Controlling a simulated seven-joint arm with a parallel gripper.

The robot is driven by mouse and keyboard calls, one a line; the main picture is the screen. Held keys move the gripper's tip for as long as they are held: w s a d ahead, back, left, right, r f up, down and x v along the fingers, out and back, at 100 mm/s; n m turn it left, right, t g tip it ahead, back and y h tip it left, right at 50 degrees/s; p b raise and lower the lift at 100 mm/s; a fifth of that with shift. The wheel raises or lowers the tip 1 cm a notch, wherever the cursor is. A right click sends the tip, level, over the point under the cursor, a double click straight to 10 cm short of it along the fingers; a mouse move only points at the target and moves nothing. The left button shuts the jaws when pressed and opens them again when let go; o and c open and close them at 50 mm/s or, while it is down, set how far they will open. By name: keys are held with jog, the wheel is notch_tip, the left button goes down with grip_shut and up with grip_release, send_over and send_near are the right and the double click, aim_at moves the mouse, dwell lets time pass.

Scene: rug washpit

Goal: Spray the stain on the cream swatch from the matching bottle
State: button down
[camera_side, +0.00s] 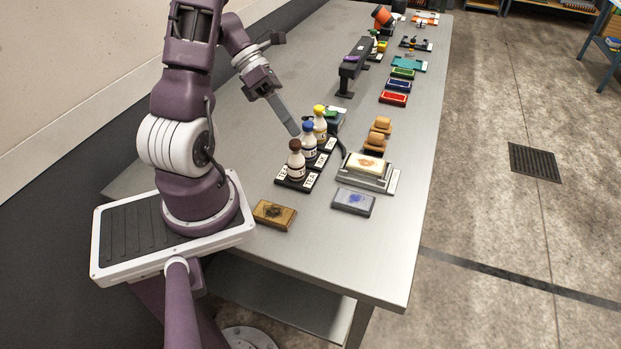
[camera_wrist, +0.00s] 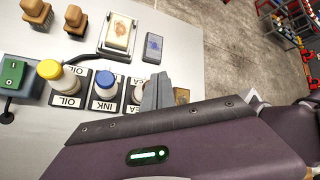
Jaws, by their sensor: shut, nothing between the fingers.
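The cream swatch (camera_side: 368,165) with an orange-brown stain lies on a grey stand; it also shows in the wrist view (camera_wrist: 118,32). Three cream bottles stand upright in black labelled holders: a brown-capped one (camera_side: 297,165) by a TEA label, a blue-capped one (camera_side: 309,148) by INK (camera_wrist: 104,86), and a yellow-capped one (camera_side: 320,128) by OIL (camera_wrist: 58,75). In the wrist view my fingers (camera_wrist: 157,92) hide most of the brown-capped bottle.
A grey swatch with a blue stain (camera_side: 353,202) and a tan swatch with a dark stain (camera_side: 274,214) lie near the front. Two wooden-handled brushes (camera_side: 379,133) stand behind the cream swatch. Coloured pads (camera_side: 393,97) line the right edge.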

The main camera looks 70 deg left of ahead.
dwell(0.6)
jog(key=shift+f, duration=0.45)
jog(key=shift+f, duration=0.3)
dwell(0.3)
jog(key=shift+r, duration=0.1)
notch_tip(320, 180, up, 7)
jog(key=shift+r, duration=0.2)
dwell(0.7)
dwell(2.3)
notch_tip(320, 180, down, 6)
jog(key=shift+f, duration=0.1)
dwell(0.7)
dwell(1.6)
